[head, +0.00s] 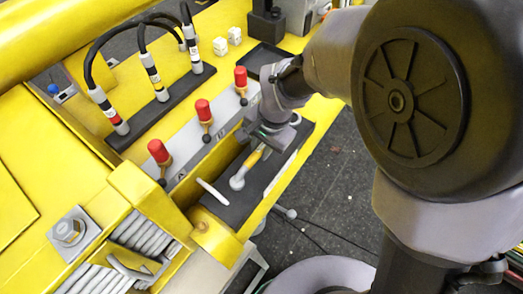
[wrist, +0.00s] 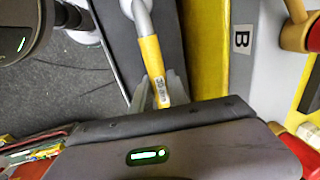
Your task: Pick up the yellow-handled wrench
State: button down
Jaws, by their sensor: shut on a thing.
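The yellow-handled wrench shows in the head view (head: 240,177) with its grey ring end toward the lower left, over a dark tray (head: 240,210). In the wrist view its yellow handle (wrist: 151,62) points up the picture, with a label near the fingers. My gripper (head: 268,140) is at the handle end. In the wrist view my gripper's fingers (wrist: 165,88) close on both sides of the handle. I cannot tell whether the wrench still touches the tray.
A pale curved tool (head: 213,194) lies at the tray's left part. Several red-topped valves (head: 203,110) stand on a grey strip left of the tray. Black hoses (head: 150,60) rise behind them. Dark floor (head: 335,190) lies right of the yellow frame.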

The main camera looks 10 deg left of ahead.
jog(key=shift+r, duration=0.8)
jog(key=s+d+r+b, duration=0.1)
jog(key=s, duration=1.5)
jog(key=shift+r+b, duration=0.2)
jog(key=shift+b, duration=0.2)
jog(key=c, duration=2.1)
grip_release()
grip_shut()
